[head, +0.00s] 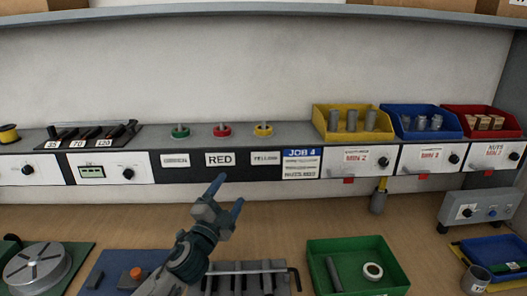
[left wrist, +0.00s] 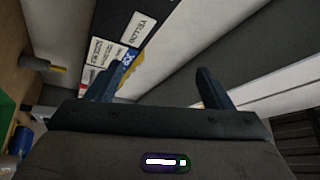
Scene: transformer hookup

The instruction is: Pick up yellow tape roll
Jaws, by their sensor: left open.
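The yellow tape roll (head: 263,129) sits on the grey shelf ledge, around a short grey peg, to the right of the red tape roll (head: 222,130) and the green tape roll (head: 180,131). My left gripper (head: 228,193) is open and empty in front of the ledge. It is below and to the left of the yellow roll in the head view, near the RED label. In the left wrist view its two fingers (left wrist: 155,85) are apart with nothing held between them. The yellow roll cannot be made out there; the YELLOW label (left wrist: 137,29) shows. My right gripper is not in view.
Yellow (head: 352,123), blue (head: 427,122) and red (head: 482,122) bins stand right of the rolls. A tool rack (head: 95,135) is at left. Below are a green tray (head: 355,268) and a grey tool tray (head: 228,278). An upper shelf (head: 270,11) runs overhead.

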